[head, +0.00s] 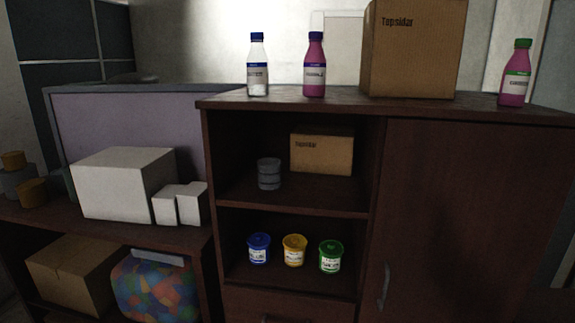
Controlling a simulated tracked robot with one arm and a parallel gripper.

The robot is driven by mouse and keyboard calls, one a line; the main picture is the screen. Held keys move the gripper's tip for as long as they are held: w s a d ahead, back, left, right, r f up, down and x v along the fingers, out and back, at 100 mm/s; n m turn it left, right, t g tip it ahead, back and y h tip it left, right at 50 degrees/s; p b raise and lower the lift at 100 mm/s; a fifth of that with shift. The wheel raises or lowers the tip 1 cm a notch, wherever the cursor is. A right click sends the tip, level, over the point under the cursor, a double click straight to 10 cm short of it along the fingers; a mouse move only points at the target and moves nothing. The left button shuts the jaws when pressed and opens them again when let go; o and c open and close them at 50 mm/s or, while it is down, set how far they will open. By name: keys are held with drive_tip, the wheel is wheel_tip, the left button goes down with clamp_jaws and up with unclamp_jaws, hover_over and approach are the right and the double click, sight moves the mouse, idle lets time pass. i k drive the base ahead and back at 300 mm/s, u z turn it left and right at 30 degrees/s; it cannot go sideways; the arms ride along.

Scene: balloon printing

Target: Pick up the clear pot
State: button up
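A clear, greyish see-through pot (269,174) stands upright on the upper shelf of the dark wooden cabinet (290,208). It is left of a small cardboard box (321,152) on the same shelf, with a narrow gap between them. Its contents, if any, are too dim to tell. My gripper does not show in the head view.
On the lower shelf stand blue (259,249), yellow (295,250) and green (330,257) pots. Bottles and a large cardboard box (412,50) stand on the cabinet top. White boxes (123,185) sit on the left bench. A closed door (455,220) is at right.

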sight(268, 170)
drive_tip(key=z, duration=0.2)
drive_tip(key=i, duration=1.5)
drive_tip(key=z, duration=0.1)
